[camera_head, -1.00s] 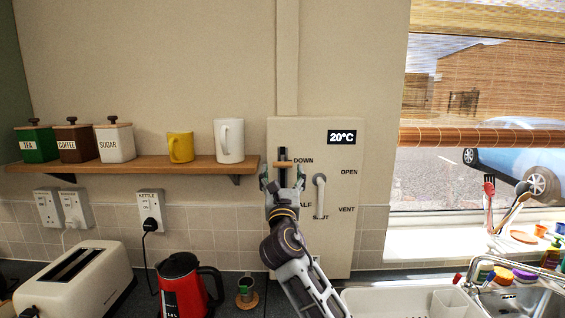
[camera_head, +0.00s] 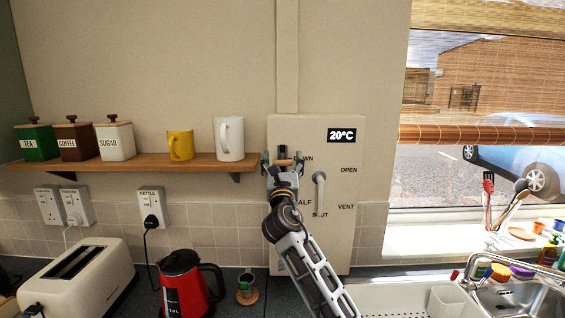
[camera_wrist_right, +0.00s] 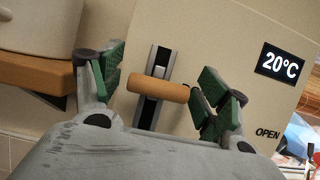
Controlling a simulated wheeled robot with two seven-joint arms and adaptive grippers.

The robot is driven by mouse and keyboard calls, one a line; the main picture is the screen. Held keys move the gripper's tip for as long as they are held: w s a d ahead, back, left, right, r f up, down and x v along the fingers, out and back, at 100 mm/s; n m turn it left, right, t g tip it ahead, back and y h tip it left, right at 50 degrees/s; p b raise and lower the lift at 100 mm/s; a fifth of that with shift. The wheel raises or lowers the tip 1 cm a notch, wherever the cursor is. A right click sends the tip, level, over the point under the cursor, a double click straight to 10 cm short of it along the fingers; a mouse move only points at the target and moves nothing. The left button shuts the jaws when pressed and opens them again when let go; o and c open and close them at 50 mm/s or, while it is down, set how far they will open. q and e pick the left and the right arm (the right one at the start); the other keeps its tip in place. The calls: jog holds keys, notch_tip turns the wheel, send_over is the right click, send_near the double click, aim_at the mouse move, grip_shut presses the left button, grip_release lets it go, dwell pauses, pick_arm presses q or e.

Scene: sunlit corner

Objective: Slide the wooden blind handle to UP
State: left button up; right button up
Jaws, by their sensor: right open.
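The wooden blind handle (camera_head: 284,162) is a short horizontal bar on a dark vertical slot in the cream wall panel (camera_head: 345,225). It sits near the DOWN label, with part of the HALF label lower down. I cannot see an UP label. My right gripper (camera_head: 283,159) is open at the handle, and its arm hides the lower slot. My left gripper is not in view.
A grey lever (camera_head: 319,190) stands close to the right of the slot, by OPEN, VENT and SHUT labels. A wooden shelf (camera_head: 140,163) with canisters and mugs ends just left of the panel. The window blind (camera_head: 480,134) hangs partway down at the right.

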jog(key=c, duration=1.5)
jog(key=shift+f, duration=0.1)
jog(key=shift+f, duration=0.1)
